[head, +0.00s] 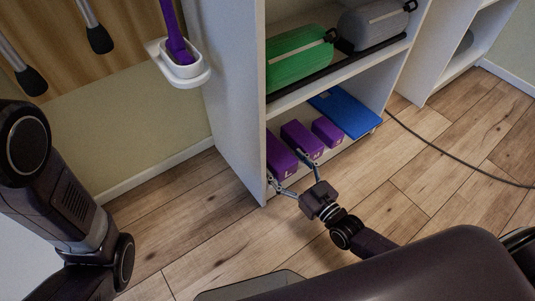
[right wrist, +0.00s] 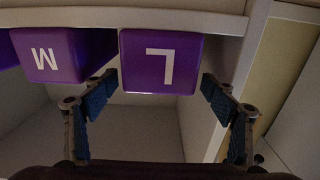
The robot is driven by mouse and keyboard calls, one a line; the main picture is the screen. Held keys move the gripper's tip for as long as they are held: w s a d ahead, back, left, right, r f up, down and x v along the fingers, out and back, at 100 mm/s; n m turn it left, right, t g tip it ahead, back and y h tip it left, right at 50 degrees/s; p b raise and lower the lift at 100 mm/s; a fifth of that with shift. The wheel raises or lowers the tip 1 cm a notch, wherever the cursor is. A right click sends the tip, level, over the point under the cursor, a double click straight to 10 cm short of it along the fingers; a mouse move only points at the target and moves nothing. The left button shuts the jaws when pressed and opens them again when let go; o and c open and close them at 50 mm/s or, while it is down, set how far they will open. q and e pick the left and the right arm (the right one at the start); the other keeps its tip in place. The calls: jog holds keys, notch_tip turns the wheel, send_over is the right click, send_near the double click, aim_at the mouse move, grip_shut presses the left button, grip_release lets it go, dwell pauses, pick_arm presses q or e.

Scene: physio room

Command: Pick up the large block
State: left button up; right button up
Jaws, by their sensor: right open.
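The large block (head: 281,156) is purple with a white L and sits at the left end of the bottom shelf. It fills the upper middle of the right wrist view (right wrist: 160,62), its letter upside down. My right gripper (head: 289,168) is open in front of the block. In the right wrist view its two fingers (right wrist: 160,80) stand apart, one to each side of the block's lettered face. I cannot tell if either finger touches it. Only links of my left arm show; its gripper is out of view.
A purple M block (head: 302,139) is close beside the large block, and a smaller purple block (head: 327,131) lies beyond it. A blue flat item (head: 345,113) lies further right. The shelf's side panel (head: 232,110) rises close left. Green (head: 298,62) and grey rolls lie above.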

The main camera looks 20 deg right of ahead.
aim_at(273, 149)
jog(key=b+x, duration=0.1)
jog(key=x, duration=0.1)
jog(key=b+x, duration=0.3)
jog(key=shift+w+a+f, duration=0.1)
jog(key=shift+w+f, duration=0.2)
jog(key=shift+w, duration=0.1)
jog(key=shift+w+a+r+b, duration=0.1)
jog(key=shift+w+b, duration=0.2)
jog(key=c, duration=1.3)
jog(key=shift+c, duration=0.2)
jog(key=shift+r, duration=0.15)
